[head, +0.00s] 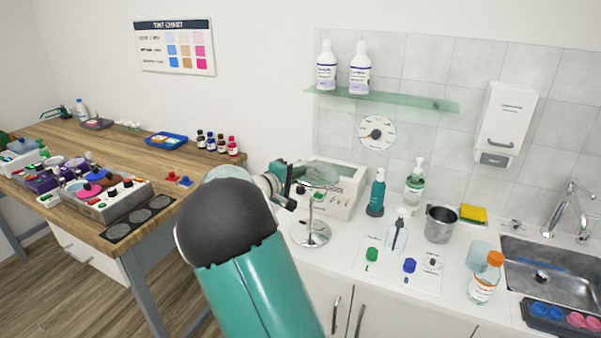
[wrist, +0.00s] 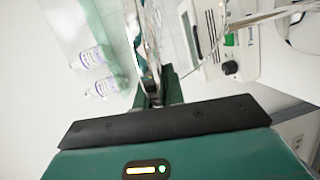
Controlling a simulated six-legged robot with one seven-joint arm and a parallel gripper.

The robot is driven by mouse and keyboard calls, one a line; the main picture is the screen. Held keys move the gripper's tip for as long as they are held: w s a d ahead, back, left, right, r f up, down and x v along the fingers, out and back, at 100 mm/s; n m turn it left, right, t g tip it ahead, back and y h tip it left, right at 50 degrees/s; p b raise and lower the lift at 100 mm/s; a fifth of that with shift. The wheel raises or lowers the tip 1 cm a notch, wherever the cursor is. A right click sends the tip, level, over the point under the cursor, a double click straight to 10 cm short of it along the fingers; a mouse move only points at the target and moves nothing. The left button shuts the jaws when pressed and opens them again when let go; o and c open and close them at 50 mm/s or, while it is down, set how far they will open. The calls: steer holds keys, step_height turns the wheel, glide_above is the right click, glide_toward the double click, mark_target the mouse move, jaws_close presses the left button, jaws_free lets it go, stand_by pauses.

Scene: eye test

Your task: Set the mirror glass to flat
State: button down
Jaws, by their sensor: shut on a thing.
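The mirror is a round glass (head: 320,174) on a thin stem above a round metal base (head: 311,234), left of centre on the white counter. In the head view the glass shows as a wide oval and looks close to level; its exact tilt is hard to tell. My gripper (head: 297,173) is at the left edge of the glass and shut on its rim. In the wrist view my gripper (wrist: 155,75) has the glass (wrist: 143,40) nearly edge-on between its fingers. My arm hides part of the counter's left end.
A white device (head: 342,190) with knobs stands close behind the mirror. A green pump bottle (head: 376,195) and a clear pump bottle (head: 415,185) stand to the right. A glass shelf (head: 400,99) with two white bottles hangs above.

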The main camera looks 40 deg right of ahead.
steer(key=shift+f+n+h, duration=0.3)
steer(key=shift+f+h, duration=0.2)
steer(key=shift+h, duration=0.3)
steer(key=shift+d+f, duration=0.1)
steer(key=shift+d, duration=0.1)
steer(key=shift+a, duration=0.1)
steer(key=c, duration=1.5)
jaws_free()
steer(key=shift+w, duration=0.15)
steer(key=shift+a, duration=0.1)
steer(key=s+a, duration=0.3)
steer(key=a, duration=1)
steer(key=shift+a, duration=0.2)
